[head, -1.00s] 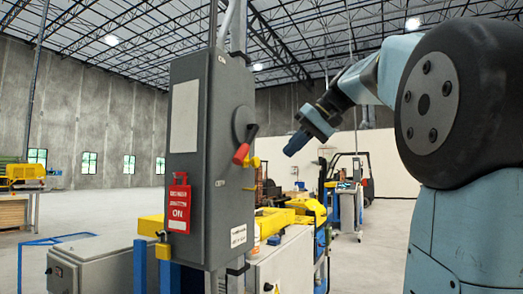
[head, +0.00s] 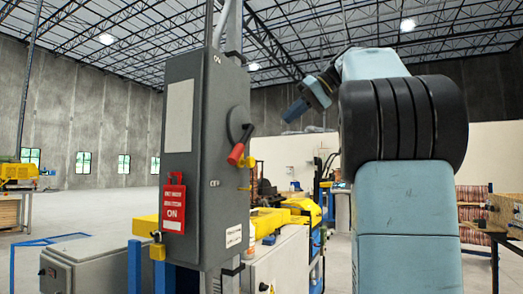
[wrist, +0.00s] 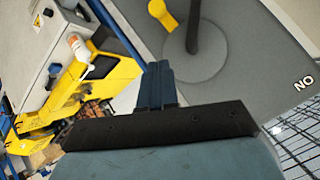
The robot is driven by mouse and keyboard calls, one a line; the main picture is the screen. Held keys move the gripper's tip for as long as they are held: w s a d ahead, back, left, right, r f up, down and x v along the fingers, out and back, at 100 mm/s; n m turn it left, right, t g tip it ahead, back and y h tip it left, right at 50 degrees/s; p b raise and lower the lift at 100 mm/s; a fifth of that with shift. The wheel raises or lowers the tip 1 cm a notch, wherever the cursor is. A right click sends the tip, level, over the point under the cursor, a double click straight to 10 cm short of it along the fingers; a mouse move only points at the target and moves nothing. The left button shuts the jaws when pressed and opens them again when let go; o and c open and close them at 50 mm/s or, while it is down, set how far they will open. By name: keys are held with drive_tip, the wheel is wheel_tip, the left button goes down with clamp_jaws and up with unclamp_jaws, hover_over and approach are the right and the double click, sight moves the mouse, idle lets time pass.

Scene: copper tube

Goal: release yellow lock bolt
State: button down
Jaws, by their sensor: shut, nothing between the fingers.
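A grey switch box (head: 207,105) stands at centre left in the head view. On its right face is a lever with a red grip (head: 236,154). A yellow bolt-like piece (head: 247,161) sits just right of the grip. In the wrist view a yellow piece (wrist: 162,13) lies at the top, beside the lever's dark shaft (wrist: 193,25) and a round grey disc. My gripper (head: 290,113) is right of the box, apart from it, pointing down-left. Its fingers (wrist: 158,68) are shut and empty. The bolt's far side is hidden.
A red tag (head: 173,207) and a yellow padlock (head: 158,251) hang on the box's front. Yellow machinery (head: 275,218) and a grey cabinet (head: 280,262) stand low behind and to the right. Free air lies between the box and my arm.

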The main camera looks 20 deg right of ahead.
drive_tip(key=s+f+x, duration=0.1)
drive_tip(key=s+x, duration=0.1)
drive_tip(key=x, duration=1)
drive_tip(key=shift+a+f, duration=0.3)
drive_tip(key=shift+f, duration=0.25)
drive_tip(key=shift+w+d, duration=0.1)
drive_tip(key=shift+d, duration=0.05)
